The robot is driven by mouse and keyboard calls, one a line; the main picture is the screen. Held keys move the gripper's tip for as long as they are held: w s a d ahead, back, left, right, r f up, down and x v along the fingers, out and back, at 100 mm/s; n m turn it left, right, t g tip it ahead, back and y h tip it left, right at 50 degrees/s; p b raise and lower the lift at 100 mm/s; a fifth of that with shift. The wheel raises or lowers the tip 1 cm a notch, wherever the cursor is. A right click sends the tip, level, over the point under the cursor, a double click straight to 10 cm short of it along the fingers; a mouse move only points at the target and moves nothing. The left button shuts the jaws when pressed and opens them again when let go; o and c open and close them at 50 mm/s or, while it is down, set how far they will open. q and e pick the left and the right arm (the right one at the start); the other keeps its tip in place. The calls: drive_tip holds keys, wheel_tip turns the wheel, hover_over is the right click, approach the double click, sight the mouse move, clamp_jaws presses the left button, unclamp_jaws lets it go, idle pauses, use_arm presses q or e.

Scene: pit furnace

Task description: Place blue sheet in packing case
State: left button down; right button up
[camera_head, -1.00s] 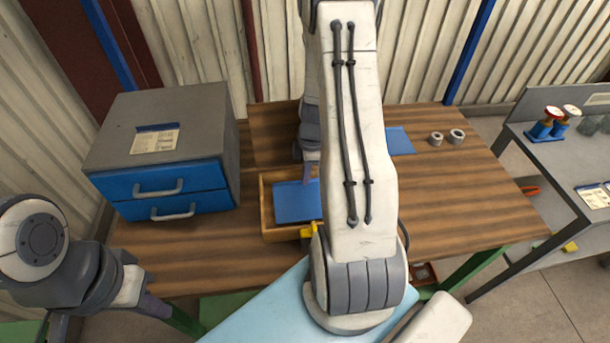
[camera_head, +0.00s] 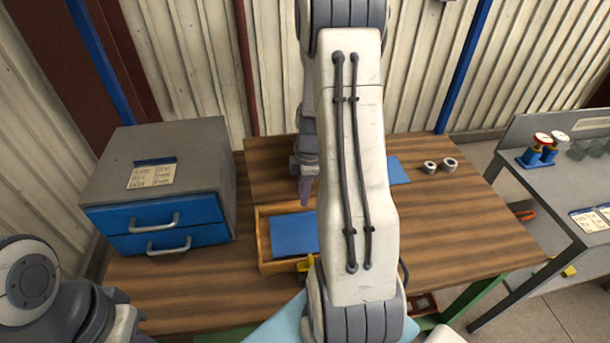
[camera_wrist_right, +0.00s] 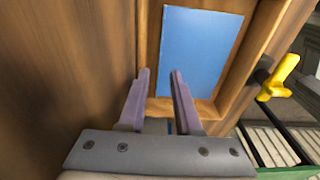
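A blue sheet (camera_head: 293,234) lies flat inside the packing case (camera_head: 264,240), a shallow wooden box on the table; the sheet (camera_wrist_right: 200,50) and the case's wooden wall (camera_wrist_right: 262,50) also show in the right wrist view. My right gripper (camera_head: 305,200) is at the case's back edge. In the wrist view the right gripper (camera_wrist_right: 160,75) has its fingers apart, with nothing seen held between them. A second blue sheet (camera_head: 398,171) lies on the table, partly hidden by my right arm. My left arm is at the lower left; its fingertips are not clear.
A grey cabinet with blue drawers (camera_head: 165,190) stands on the table's left. Two metal rings (camera_head: 440,166) lie at the right back. A grey bench (camera_head: 570,180) stands to the right. The table's right side is mostly clear.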

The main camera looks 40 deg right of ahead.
wheel_tip(320, 180, up, 7)
drive_tip(key=s+a+r+m, duration=0.1)
drive_tip(key=a+r, duration=0.2)
drive_tip(key=a, duration=0.8)
drive_tip(key=s+a+r+m, duration=0.1)
drive_tip(key=s+a+r, duration=0.1)
drive_tip(key=a, duration=0.9)
drive_tip(key=s+a+r+m, duration=0.1)
drive_tip(key=s+a+m, duration=0.1)
drive_tip(key=s+a, duration=0.8)
drive_tip(key=s, duration=0.4)
drive_tip(key=shift+a+r+g+b, duration=0.2)
drive_tip(key=shift+r+g+b, duration=0.1)
drive_tip(key=shift+w, duration=0.1)
drive_tip(key=shift+c, duration=0.4)
